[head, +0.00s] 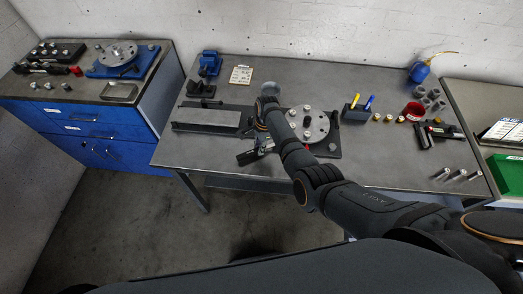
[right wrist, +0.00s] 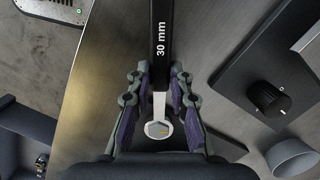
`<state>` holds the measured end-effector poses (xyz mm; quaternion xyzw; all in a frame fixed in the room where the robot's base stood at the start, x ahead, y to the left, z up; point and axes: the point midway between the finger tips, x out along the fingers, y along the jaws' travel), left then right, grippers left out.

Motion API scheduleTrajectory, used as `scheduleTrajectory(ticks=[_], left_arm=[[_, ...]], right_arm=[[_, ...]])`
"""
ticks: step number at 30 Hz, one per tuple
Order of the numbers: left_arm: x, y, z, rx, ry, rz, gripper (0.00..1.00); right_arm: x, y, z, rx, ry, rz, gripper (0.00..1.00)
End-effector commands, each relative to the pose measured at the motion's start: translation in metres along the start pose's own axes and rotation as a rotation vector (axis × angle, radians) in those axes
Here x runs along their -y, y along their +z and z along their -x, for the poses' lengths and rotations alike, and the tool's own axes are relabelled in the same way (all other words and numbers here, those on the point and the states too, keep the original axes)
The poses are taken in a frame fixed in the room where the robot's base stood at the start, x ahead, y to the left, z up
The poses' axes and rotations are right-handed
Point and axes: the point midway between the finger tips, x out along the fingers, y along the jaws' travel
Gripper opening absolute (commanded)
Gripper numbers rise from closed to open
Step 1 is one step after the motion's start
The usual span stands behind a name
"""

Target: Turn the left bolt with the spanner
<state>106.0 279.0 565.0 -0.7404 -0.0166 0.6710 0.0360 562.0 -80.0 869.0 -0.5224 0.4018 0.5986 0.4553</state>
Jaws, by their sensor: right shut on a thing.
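My right gripper (head: 260,150) is low over the front of the middle table, left of the rotor disc (head: 318,126). In the right wrist view my right gripper (right wrist: 158,104) is shut on the spanner (right wrist: 161,60), with a black "30 mm" handle running away between the fingers. The spanner's pale metal end lies close to the palm. My left gripper is not in view.
The disc's dark base shows a black knob (right wrist: 283,101); a grey cylinder (right wrist: 292,158) stands near it. A flat grey plate (head: 207,117) lies left of the arm. The table's front edge is close.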

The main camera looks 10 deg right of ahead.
Motion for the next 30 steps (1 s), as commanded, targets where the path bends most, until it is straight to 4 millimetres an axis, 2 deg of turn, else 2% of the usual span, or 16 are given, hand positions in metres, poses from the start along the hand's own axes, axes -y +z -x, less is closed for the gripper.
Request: scheduleTrajectory(ticks=[8,17,26,30], left_arm=[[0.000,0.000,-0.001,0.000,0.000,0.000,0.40],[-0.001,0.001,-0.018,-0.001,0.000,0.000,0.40],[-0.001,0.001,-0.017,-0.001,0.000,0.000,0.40],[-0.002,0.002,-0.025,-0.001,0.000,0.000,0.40]], right_arm=[[0.002,0.000,0.001,0.000,-0.004,-0.009,0.00],[0.023,-0.003,0.000,0.001,-0.034,-0.239,0.00],[0.024,-0.003,0.002,0.001,-0.037,-0.260,0.00],[0.031,-0.007,-0.001,0.001,-0.048,-0.336,0.00]])
